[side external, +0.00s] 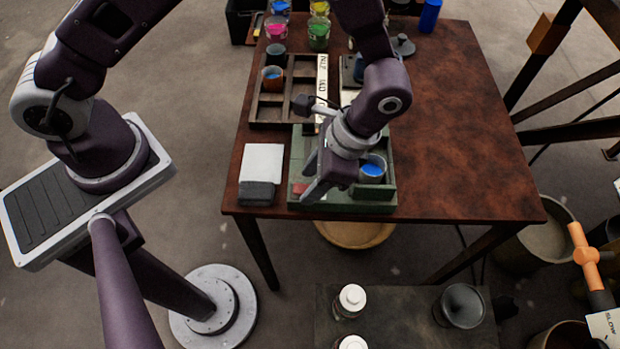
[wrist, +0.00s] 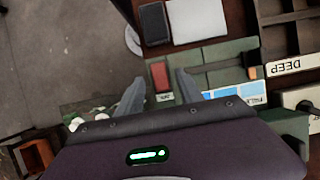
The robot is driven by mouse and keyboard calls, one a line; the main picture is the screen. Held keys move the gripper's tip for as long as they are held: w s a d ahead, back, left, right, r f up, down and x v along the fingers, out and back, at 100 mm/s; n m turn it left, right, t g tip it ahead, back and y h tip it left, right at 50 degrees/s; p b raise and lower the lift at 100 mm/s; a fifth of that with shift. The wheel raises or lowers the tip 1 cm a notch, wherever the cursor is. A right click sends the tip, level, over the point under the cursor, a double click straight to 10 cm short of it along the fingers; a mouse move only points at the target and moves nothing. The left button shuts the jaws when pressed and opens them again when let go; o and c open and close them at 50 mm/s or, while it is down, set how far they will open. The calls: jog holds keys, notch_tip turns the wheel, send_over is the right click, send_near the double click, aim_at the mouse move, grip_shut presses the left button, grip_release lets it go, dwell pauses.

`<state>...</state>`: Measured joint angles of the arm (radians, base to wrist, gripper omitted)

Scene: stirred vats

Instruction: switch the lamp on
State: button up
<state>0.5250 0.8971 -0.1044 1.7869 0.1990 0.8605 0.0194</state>
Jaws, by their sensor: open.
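A green box (side external: 345,205) stands at the near edge of the table, partly hidden by my arm. A red switch (wrist: 160,76) is set in its green top, with a small label plate beside it in the wrist view. The switch shows as a small red patch (side external: 299,188) in the side view. My gripper (wrist: 159,80) is open, with one finger on each side of the red switch in the wrist view. In the side view my gripper (side external: 311,180) points down over the box's left end. I cannot tell whether it touches the switch. No lit lamp is evident.
A cup with blue contents (side external: 372,168) stands at the green box, close to my gripper. A white pad (side external: 262,162) and a dark block (side external: 258,194) lie to the left. A compartment tray (side external: 267,110) is behind. The table's right side (side external: 460,140) is clear.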

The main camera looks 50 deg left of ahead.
aim_at(305, 188)
jog(key=shift+s+a+f, duration=0.1)
jog(key=shift+s+f, duration=0.05)
jog(key=shift+f, duration=0.25)
jog(key=shift+c, duration=0.4)
grip_shut()
jog(key=shift+s+a+r+t+h, duration=0.1)
jog(key=shift+s+a+t+h, duration=0.15)
jog(key=shift+t+h, duration=0.5)
jog(key=shift+s+a+r+t+h, duration=0.1)
jog(key=shift+s+a+t+h, duration=0.1)
jog(key=shift+t+h, duration=0.55)
jog(key=shift+o, duration=0.4)
grip_release()
notch_tip(305, 188, up, 7)
jog(key=shift+w+d, duration=0.1)
jog(key=shift+w, duration=0.05)
